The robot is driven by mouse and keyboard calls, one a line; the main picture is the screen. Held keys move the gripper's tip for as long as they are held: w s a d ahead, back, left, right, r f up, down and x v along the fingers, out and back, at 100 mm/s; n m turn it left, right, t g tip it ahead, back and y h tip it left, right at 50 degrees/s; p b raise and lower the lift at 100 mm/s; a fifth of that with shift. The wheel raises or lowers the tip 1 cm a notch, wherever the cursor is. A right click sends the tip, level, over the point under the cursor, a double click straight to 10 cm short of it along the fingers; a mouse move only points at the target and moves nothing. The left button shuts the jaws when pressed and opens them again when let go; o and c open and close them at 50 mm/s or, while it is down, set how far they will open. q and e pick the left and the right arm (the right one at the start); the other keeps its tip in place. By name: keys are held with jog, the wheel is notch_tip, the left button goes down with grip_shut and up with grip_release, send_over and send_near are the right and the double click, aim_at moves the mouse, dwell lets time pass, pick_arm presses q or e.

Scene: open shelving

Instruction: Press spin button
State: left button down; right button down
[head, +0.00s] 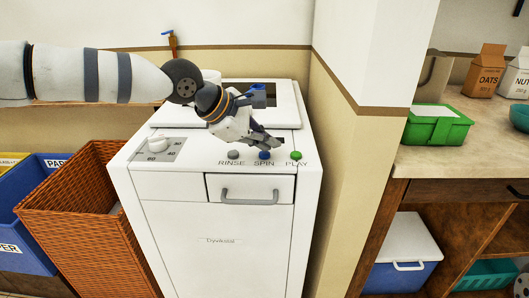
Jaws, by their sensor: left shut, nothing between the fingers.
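A white washing machine (215,244) stands in the middle of the head view. Its top edge carries a grey button over the label RINSE (233,154), the blue spin button (265,155) over SPIN, and a green button over PLAY (296,155). My left gripper (272,143) is shut and empty, with its fingertips just above the spin button in the picture. I cannot tell whether they touch it. My right gripper is not in view.
A dial (158,145) sits on the machine's left. A wicker basket (85,225) and blue bins (30,215) stand left of it. A wall pillar (345,150) closes off the right.

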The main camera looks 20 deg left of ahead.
aim_at(266, 155)
pick_arm(q)
jog(key=shift+f, duration=0.5)
dwell(0.5)
jog(key=shift+r, duration=0.15)
jog(key=shift+r+p, duration=0.3)
jog(key=shift+r, duration=0.45)
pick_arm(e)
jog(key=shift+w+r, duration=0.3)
pick_arm(q)
jog(key=shift+r, duration=0.1)
